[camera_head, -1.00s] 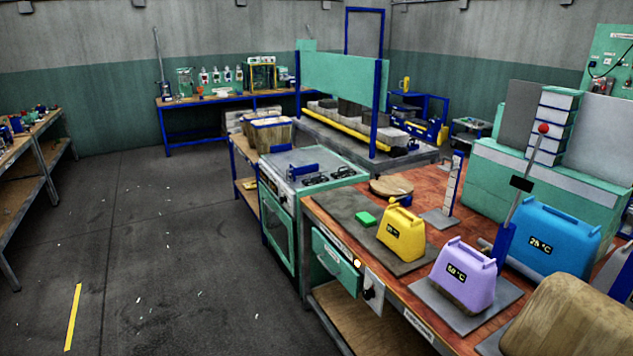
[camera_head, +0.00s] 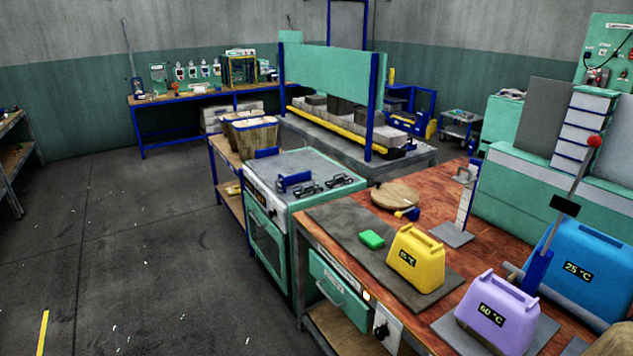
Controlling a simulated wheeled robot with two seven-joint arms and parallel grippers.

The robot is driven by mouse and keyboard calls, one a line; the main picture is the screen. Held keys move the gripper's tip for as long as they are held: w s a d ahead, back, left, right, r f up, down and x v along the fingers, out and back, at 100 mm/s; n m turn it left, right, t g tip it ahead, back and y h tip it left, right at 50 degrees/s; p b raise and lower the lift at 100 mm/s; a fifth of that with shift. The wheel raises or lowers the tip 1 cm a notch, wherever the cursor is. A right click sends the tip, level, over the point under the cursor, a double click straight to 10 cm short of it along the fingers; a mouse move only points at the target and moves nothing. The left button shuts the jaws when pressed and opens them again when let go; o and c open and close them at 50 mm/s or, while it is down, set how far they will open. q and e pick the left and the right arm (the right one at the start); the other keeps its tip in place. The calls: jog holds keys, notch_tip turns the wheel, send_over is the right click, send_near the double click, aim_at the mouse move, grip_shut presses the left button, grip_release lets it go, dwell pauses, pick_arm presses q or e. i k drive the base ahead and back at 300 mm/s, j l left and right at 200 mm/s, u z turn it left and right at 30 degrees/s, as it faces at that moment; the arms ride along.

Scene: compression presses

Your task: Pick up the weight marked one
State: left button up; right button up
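I cannot make out a weight marked one in the head view. A yellow handled block (camera_head: 418,272) stands on a grey mat on the red-brown workbench, its label too small to read surely. A purple handled block (camera_head: 500,302) marked 60 °C stands nearer on a grey plate. A blue handled block (camera_head: 577,290) marked 25 °C stands behind it at right. Neither of my grippers is in view.
A green block (camera_head: 371,239) and a round wooden board (camera_head: 395,195) lie on the workbench (camera_head: 470,225). A lever with a red knob (camera_head: 594,141) rises at right. A stove-like unit (camera_head: 300,180) adjoins the bench. Open floor (camera_head: 130,250) lies at left.

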aim_at(315, 189)
jog(key=i+j+z, duration=0.4)
jog(key=i+j, duration=1.1)
jog(key=i, duration=0.1)
